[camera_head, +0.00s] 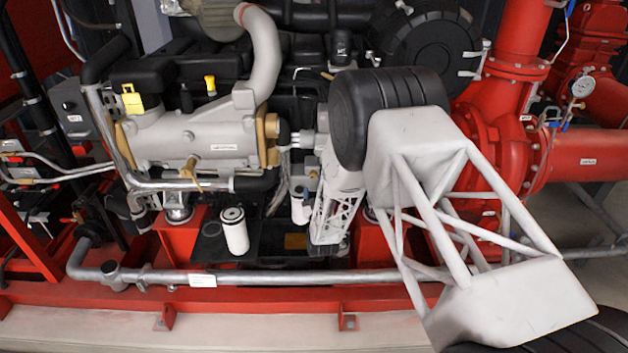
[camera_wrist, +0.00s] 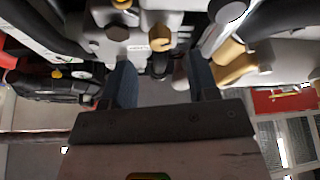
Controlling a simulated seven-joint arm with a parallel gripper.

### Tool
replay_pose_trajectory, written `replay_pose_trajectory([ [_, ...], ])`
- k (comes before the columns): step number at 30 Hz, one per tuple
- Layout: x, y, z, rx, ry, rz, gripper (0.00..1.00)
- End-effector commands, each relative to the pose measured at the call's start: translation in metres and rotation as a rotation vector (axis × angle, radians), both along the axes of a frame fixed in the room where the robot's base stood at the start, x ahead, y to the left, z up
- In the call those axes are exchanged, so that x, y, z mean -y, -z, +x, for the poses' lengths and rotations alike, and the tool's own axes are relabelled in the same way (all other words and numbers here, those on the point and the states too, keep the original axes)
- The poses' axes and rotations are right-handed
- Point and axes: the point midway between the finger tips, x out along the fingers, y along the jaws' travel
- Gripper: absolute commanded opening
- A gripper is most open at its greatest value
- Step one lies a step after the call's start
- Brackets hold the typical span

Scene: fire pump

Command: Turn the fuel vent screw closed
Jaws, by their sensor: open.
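In the wrist view, my gripper (camera_wrist: 160,66) is open, with its two dark blue fingers apart and nothing held between them. A small brass-coloured knob (camera_wrist: 160,38) sits on a pale grey block just beyond the gap between the fingertips. It looks like the fuel vent screw, but I cannot be sure. The fingers appear apart from it. A dark hex bolt (camera_wrist: 116,33) is to its left on the same block. In the head view, my arm covers the area right of the grey engine part, and I cannot make out the screw or the fingertips there.
The grey engine part (camera_head: 200,135) with yellow caps stands left of my arm. A white filter canister (camera_head: 234,231) is below it. A grey pipe (camera_head: 250,278) runs along the front above the red frame rail (camera_head: 240,297). Red pump piping (camera_head: 520,110) fills the right.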

Motion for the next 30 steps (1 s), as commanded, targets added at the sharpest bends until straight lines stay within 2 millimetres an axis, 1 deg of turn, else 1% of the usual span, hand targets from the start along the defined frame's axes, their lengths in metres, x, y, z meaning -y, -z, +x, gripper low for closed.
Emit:
replay_pose_trajectory([
  [6,-0.003,-0.010,0.025,0.001,0.000,0.000,0.54],
  [12,-0.004,-0.016,0.041,0.000,0.000,0.000,0.54],
  [17,-0.005,-0.019,0.047,0.000,0.000,0.000,0.54],
  [25,-0.005,-0.019,0.047,0.000,0.000,0.000,0.54],
  [30,-0.005,-0.019,0.047,0.000,0.000,0.000,0.28],
])
